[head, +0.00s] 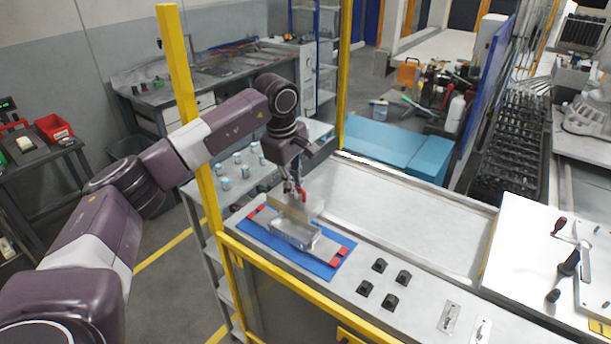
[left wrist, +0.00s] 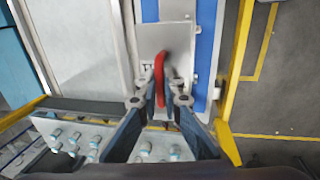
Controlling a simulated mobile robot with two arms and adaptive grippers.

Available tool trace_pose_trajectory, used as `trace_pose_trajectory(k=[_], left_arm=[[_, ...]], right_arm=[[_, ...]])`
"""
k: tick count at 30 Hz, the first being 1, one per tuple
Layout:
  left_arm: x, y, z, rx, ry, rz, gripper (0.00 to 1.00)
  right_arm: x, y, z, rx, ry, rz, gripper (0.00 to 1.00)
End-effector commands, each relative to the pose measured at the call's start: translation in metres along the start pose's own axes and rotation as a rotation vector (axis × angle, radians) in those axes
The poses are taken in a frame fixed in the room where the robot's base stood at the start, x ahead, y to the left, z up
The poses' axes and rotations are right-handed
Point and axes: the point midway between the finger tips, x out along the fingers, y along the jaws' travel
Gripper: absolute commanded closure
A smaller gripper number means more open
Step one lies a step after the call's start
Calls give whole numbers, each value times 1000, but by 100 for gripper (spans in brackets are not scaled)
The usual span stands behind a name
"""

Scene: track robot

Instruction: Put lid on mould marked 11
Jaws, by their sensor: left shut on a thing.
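A silver metal mould (head: 296,233) sits on a grey strip with red end pieces, on a blue mat (head: 262,240) at the near left of the bench. My left gripper (head: 294,187) is over the mould and shut on the red handle of a grey lid (head: 288,208). The lid is at the mould's top; I cannot tell whether it touches the mould. In the left wrist view the gripper (left wrist: 160,98) has its fingertips at the red handle, with the flat lid (left wrist: 177,42) beyond. I cannot read any number on the mould. My right gripper is not in view.
A yellow frame post (head: 186,110) stands left of the bench, close to my left arm. Small cups (head: 245,171) stand on a shelf behind the mould. Black knobs (head: 380,265) sit right of the mat. The metal bench top (head: 410,205) is clear.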

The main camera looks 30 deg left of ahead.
Motion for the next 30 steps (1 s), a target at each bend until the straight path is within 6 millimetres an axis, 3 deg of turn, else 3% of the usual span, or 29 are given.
trace_pose_trajectory(k=[5,12,15,19,25,30], left_arm=[[5,-1,0,0,0,1,100],[26,-6,0,1,0,1,100],[36,-8,0,1,0,0,100],[44,-9,0,2,0,1,100],[46,-9,0,2,0,2,100],[46,-9,0,2,0,2,100]], right_arm=[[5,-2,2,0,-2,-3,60],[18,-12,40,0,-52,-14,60],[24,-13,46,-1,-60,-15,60],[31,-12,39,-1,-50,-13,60],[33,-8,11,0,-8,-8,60],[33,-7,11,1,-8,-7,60]])
